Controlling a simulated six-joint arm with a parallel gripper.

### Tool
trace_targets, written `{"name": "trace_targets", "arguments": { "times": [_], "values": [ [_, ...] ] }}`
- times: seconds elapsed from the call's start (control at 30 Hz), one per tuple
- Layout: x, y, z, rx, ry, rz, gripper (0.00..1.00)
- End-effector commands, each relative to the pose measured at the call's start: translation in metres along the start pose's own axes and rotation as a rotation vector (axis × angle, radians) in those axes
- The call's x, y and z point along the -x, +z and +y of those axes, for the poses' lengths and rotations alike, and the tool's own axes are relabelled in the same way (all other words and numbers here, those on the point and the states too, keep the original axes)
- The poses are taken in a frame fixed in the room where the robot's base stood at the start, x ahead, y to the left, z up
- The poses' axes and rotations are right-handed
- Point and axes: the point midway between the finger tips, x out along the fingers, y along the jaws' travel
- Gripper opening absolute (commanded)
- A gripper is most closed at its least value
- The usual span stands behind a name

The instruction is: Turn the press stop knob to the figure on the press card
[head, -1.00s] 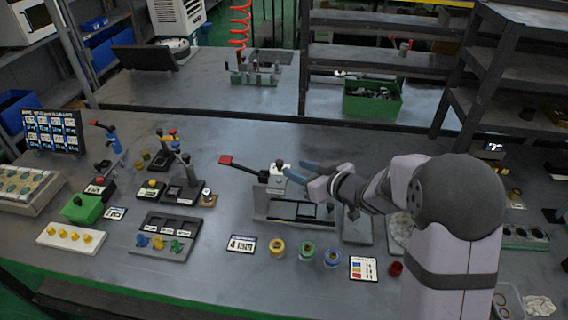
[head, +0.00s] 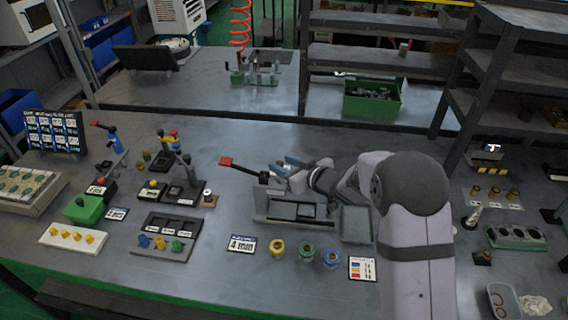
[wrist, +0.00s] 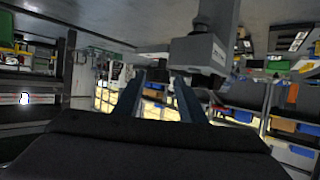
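The press (head: 262,205) stands mid-table, with a red-handled lever (head: 240,166) reaching left from its head. The press card (head: 241,244), reading 4 mm, lies in front of the press, to the left. My gripper (head: 287,168) is at the press head, on its right side, and its blue fingers partly cover the pale block there. In the wrist view, my gripper (wrist: 160,88) has its two fingers apart with nothing between them. A grey press block with a pale label (wrist: 200,50) is just beyond and above the fingertips, towards the right. I cannot make out the stop knob or its setting.
Yellow, green and blue ringed pots (head: 305,250) stand in front of the press, beside a colour card (head: 362,269). Stations with small levers (head: 185,180) fill the left. Table behind the press is clear.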

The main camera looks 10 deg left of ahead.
Motion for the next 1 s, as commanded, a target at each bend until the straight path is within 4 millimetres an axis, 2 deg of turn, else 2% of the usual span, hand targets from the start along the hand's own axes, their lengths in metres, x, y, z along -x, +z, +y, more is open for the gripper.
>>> {"name": "trace_targets", "arguments": {
  "times": [0.27,0.3,0.43,0.77,1.0],
  "values": [
    [-0.0017,0.0002,-0.0002,0.0,0.0,0.0,0.37],
    [-0.0016,0.0002,-0.0002,0.0,0.0,0.0,0.32],
    [-0.0015,0.0001,-0.0001,0.0,0.0,0.0,0.01],
    [-0.0007,-0.0013,0.0011,0.006,-0.017,0.0,0.0],
    [0.0007,-0.0048,0.0042,0.041,-0.103,0.0,0.0]
  ]
}}
